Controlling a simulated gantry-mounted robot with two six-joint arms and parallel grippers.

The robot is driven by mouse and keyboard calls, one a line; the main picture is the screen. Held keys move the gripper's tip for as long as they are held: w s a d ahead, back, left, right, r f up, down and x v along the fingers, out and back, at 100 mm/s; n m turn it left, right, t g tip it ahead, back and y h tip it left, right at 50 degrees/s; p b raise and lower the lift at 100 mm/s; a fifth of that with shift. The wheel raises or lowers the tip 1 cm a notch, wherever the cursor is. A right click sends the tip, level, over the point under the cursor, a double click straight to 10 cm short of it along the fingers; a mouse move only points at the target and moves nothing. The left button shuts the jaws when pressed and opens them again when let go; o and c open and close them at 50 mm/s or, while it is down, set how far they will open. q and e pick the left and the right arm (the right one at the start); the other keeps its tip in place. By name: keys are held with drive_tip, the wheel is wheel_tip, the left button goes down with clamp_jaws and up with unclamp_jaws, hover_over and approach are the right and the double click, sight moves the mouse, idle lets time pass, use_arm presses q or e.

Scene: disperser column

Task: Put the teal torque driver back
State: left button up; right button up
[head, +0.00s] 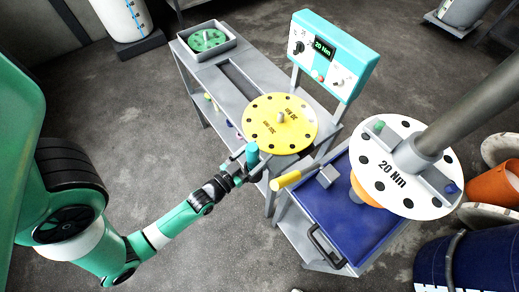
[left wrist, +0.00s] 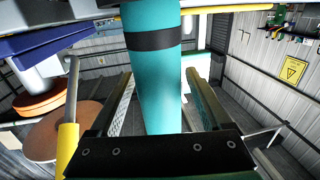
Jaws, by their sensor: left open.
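The teal torque driver (head: 252,155) is upright at the front edge of the grey bench, beside the yellow disc (head: 268,120). In the left wrist view it is a teal cylinder (left wrist: 158,85) with a black band. My left gripper (head: 243,163) is at the driver. Its fingers (left wrist: 158,105) stand on either side of the driver, open, with a gap visible at the right finger. What supports the driver is hidden. My right gripper is not in view.
A yellow-handled tool (head: 286,180) juts toward the gripper from the blue-topped cart (head: 345,225). A white "20 Nm" disc (head: 375,185) sits under a thick grey shaft (head: 470,115). A teal control box (head: 333,55) stands behind. The floor left of the bench is clear.

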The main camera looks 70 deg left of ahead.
use_arm(q)
drive_tip(key=p+v, duration=0.1)
drive_tip(key=v, duration=1)
drive_tip(key=shift+f, duration=0.1)
